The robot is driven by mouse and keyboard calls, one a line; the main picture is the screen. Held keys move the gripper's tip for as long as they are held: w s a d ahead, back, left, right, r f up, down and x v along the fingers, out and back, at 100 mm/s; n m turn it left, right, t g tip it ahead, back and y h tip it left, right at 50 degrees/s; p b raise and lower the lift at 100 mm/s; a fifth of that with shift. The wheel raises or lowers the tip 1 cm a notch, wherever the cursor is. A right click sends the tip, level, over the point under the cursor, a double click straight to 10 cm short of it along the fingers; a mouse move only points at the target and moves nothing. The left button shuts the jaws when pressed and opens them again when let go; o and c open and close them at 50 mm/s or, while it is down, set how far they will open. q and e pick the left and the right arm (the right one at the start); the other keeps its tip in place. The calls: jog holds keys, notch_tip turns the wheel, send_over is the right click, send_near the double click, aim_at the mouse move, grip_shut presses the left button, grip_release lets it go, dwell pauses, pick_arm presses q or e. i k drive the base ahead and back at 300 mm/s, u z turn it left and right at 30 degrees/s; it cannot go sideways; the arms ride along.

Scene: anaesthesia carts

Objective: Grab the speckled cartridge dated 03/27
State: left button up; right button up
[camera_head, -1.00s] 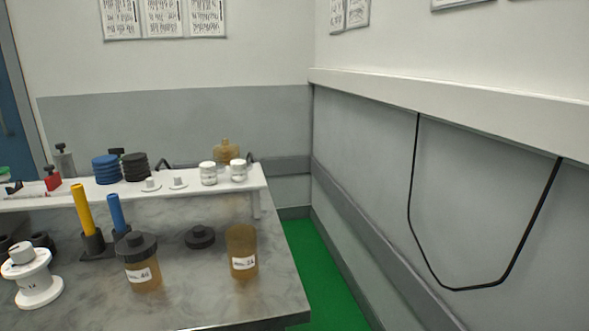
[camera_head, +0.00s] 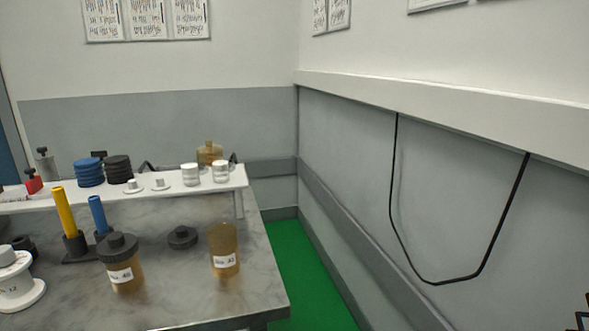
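I cannot make out a speckled cartridge or a 03/27 date in this view. On the table stand an amber jar with a black lid (camera_head: 123,266) and an open amber jar (camera_head: 223,250). Both have white labels too small to read surely. A loose black lid (camera_head: 183,237) lies between and behind them. Neither of my grippers can be recognised in view.
The grey marbled table (camera_head: 190,290) carries a white raised shelf (camera_head: 210,183) with white containers, blue and black disc stacks and an amber bottle (camera_head: 209,153). Green floor (camera_head: 300,270) is clear to its right. A black cable (camera_head: 392,200) hangs on the right wall. A thin dark thing (camera_head: 580,318) is cut off bottom right.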

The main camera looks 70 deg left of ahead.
aim_at(220, 168)
jog(key=z, duration=0.05)
jog(key=i, duration=0.7)
jog(key=u, duration=1.95)
